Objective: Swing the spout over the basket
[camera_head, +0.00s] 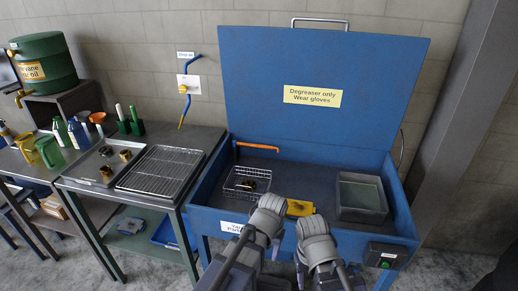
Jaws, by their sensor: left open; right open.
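The orange spout (258,146) is at the back left of the blue wash basin (207,190), its arm running right along the back wall. The wire basket (233,187) sits on the basin floor in front of the spout, with a dark part (247,185) inside. The spout's free end is behind the basket, near its right side. My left gripper (275,248) and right gripper (300,272) are low at the basin's front, apart from spout and basket. Both are open; their fingers are small and partly hidden by my wrists.
The blue lid (320,75) stands open behind the basin. A yellow object (299,208) and a grey container (362,212) are in the basin. A control box (386,255) is on the front right. A bench with a wire rack (163,171) stands left.

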